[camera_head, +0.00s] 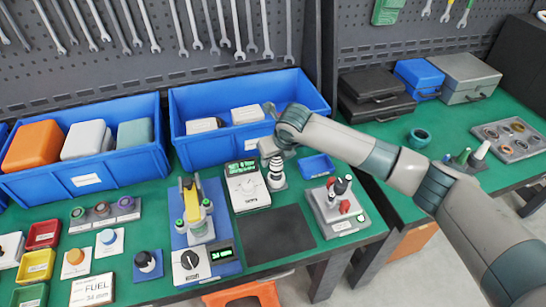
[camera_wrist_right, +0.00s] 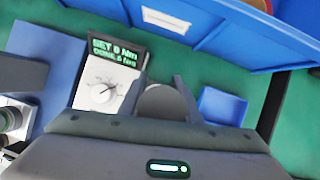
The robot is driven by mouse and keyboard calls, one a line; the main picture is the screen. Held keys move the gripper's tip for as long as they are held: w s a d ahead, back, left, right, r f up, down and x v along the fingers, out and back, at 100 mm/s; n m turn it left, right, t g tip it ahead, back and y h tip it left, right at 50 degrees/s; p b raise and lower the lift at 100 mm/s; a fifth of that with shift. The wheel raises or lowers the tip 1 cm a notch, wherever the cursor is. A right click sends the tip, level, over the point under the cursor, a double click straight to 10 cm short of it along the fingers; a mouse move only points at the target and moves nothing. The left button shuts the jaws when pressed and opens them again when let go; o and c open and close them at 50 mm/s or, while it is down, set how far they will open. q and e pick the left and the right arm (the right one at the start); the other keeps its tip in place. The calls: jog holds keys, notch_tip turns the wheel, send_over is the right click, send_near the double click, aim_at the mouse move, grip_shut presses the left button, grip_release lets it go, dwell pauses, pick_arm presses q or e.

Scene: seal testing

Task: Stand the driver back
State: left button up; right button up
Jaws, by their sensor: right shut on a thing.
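The driver (camera_head: 276,172), with black and white bands, is upright below my right gripper (camera_head: 270,148) in the head view. My right gripper is shut on its upper end. In the right wrist view the round grey top of the driver (camera_wrist_right: 161,103) sits between the two fingers (camera_wrist_right: 160,92). The driver's lower end is at a small grey stand (camera_head: 277,186); I cannot tell whether it is fully seated. The white driver tester (camera_head: 247,187), with a dial and a green-lit display, is just left of it and also shows in the wrist view (camera_wrist_right: 105,85). My left gripper is not in view.
A small blue tray (camera_head: 317,166) lies just right of the driver. A large blue bin (camera_head: 215,96) is behind. A grey fixture with red parts (camera_head: 336,208) stands front right, and a yellow-topped test rig (camera_head: 196,222) front left. A dark mat (camera_head: 272,236) lies bare in front.

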jog(key=shift+r, duration=0.1)
dwell(0.3)
jog(key=o, duration=1.3)
jog(key=shift+c, duration=0.2)
jog(key=shift+f, duration=0.2)
notch_tip(320, 180, up, 9)
jog(key=p, duration=0.7)
jog(key=shift+p, duration=0.3)
